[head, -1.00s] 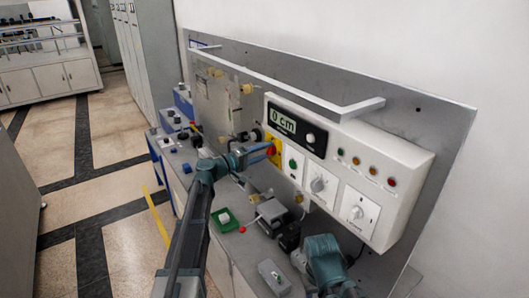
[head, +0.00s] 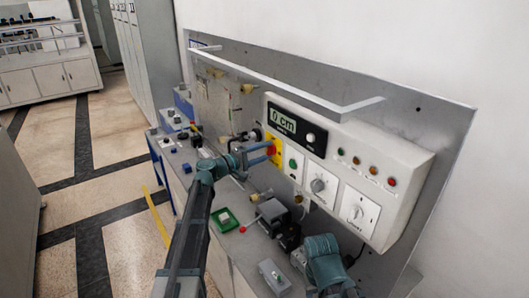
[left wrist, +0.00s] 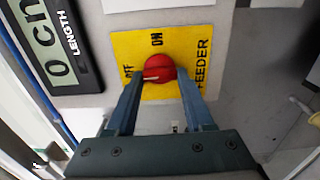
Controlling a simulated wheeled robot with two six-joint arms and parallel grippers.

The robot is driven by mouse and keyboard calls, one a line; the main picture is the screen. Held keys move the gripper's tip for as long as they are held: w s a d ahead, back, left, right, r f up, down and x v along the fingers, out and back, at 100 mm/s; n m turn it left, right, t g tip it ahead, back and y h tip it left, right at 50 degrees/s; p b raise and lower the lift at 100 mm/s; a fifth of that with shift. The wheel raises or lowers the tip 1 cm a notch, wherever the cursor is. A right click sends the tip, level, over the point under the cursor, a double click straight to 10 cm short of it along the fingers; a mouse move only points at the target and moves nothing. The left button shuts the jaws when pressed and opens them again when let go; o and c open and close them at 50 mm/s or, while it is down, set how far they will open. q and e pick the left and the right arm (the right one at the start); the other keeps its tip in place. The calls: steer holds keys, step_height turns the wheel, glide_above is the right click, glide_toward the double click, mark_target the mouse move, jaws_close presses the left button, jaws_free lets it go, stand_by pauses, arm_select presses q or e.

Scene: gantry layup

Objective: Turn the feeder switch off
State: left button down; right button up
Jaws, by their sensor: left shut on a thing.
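The feeder switch is a round red knob (left wrist: 159,68) on a yellow plate (left wrist: 128,45) marked ON, OFF and FEEDER. A white mark on the knob points to the left in the left wrist view, towards the OFF label. My left gripper (left wrist: 160,92) is shut on the knob, one finger on each side. In the head view my left gripper (head: 268,152) reaches the yellow plate (head: 277,152) from the left, and its fingers partly hide the knob. My right gripper is not in view; only part of my right arm shows at the bottom.
A white panel carries a length display (head: 284,122), a green button (head: 292,163), a grey dial (head: 318,185) and a white rotary switch (head: 357,211). A white rail (head: 290,84) runs above. A green tray (head: 222,220) and a grey box (head: 274,275) are on the bench below.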

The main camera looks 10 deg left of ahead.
arm_select(q)
steer(key=shift+c, duration=1.4)
jaws_free()
steer(key=v, duration=1.4)
steer(key=shift+d, duration=0.1)
steer(key=s+d+f+m+g+y+b, duration=0.2)
steer(key=s+d+f+m+g, duration=0.3)
steer(key=s+d+f, duration=0.45)
steer(key=s+d+f+m+g+y+b, duration=0.25)
steer(key=s+d+f+g, duration=0.35)
steer(key=d+f, duration=0.55)
steer(key=s+f+m+g+y+b, duration=0.1)
steer(key=s+f+m+y, duration=0.1)
steer(key=s+f+y, duration=0.2)
steer(key=s+f+m+g+y+b, duration=0.1)
steer(key=s+f+m+y, duration=0.2)
steer(key=s, duration=0.6)
steer(key=y, duration=0.2)
steer(key=shift+s+a+f+y, duration=0.2)
steer(key=shift+a+f+y, duration=0.15)
steer(key=shift+a+f, duration=0.05)
